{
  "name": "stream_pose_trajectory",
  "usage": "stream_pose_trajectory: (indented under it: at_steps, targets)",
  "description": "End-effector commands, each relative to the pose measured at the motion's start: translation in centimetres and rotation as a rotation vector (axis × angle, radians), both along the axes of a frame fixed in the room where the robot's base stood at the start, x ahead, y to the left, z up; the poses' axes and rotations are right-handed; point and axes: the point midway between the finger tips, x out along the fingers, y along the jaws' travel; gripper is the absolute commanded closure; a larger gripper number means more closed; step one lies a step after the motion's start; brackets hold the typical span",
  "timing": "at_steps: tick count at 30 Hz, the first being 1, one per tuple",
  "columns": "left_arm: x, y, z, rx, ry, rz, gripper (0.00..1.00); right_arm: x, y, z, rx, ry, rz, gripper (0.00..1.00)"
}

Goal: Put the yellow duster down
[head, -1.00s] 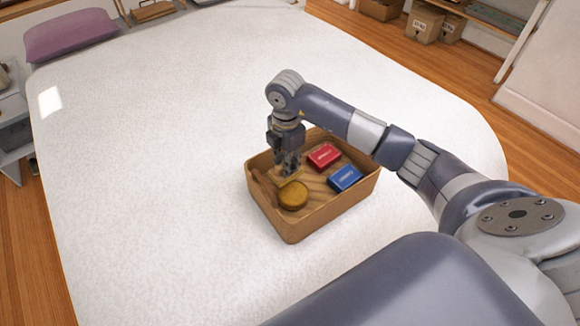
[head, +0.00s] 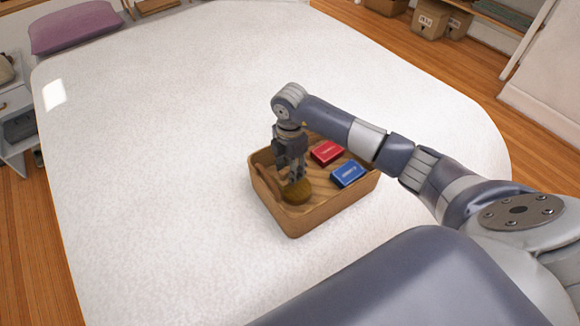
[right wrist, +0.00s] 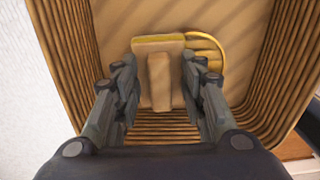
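My right gripper (head: 293,178) points down inside the wooden tray (head: 330,212), at its left part. In the right wrist view its two fingers (right wrist: 160,82) are apart, with a gap on each side of a tan handle. The handle belongs to the yellow duster (right wrist: 158,44), a tan block with a yellow edge, which appears low within the tray walls; I cannot tell if it rests on the floor. In the head view the duster is not clearly distinguishable. My left gripper is not in view.
A round yellow item (head: 299,192) is close beside the fingers. A red box (head: 327,152) and a blue box (head: 348,174) lie in the tray's right part. The tray stands on a wide white bed (head: 170,150), clear around it. A purple pillow (head: 75,28) lies at the far left.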

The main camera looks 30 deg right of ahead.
Motion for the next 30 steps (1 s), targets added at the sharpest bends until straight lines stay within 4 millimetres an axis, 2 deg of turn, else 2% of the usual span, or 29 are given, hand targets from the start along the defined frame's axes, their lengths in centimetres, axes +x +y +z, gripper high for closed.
stream_pose_trajectory:
  at_steps: [5, 10, 24, 30]
  targets:
    - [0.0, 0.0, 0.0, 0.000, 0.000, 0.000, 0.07, 0.0, 0.0, 0.1, 0.000, 0.000, 0.000, 0.62]
    - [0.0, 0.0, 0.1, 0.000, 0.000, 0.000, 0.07, 0.1, 0.0, 1.2, -0.001, -0.003, 0.000, 0.62]
    - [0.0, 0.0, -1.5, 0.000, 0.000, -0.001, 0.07, 0.1, 0.0, 10.4, 0.000, -0.004, 0.000, 0.62]
    - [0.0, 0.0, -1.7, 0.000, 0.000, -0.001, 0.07, 0.0, 0.0, 12.3, 0.000, -0.001, -0.001, 0.62]
